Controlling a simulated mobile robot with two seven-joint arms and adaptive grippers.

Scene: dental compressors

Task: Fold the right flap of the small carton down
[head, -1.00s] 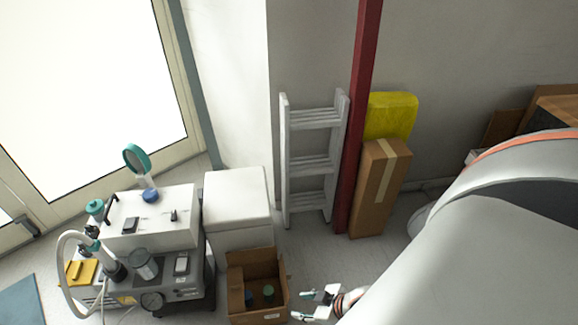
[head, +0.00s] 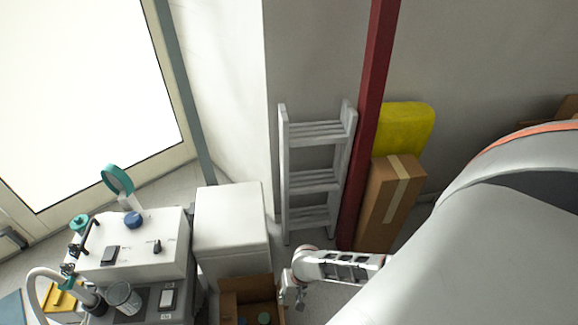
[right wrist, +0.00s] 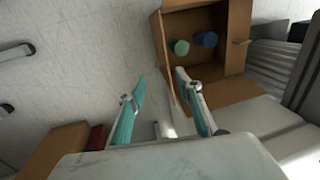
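The small open carton (head: 229,305) stands at the bottom of the head view, partly cut off by the frame edge. In the right wrist view the carton (right wrist: 238,35) is open, with a green-topped item (right wrist: 180,47) and a blue-topped item (right wrist: 206,39) inside. A brown panel (right wrist: 228,93) shows at its lower side; I cannot tell which flap it is. My right gripper (head: 290,295) is beside the carton's right edge. In the right wrist view its teal-padded fingers (right wrist: 161,78) are apart, with the right fingertip close to the carton's edge; contact is unclear. My left gripper is out of view.
A white box (head: 231,222) stands behind the carton, with the compressor unit (head: 130,245) to its left. A grey step ladder (head: 313,180), red post (head: 371,120) and tall closed carton (head: 385,205) stand behind. Open floor (right wrist: 75,75) lies left of the carton in the wrist view.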

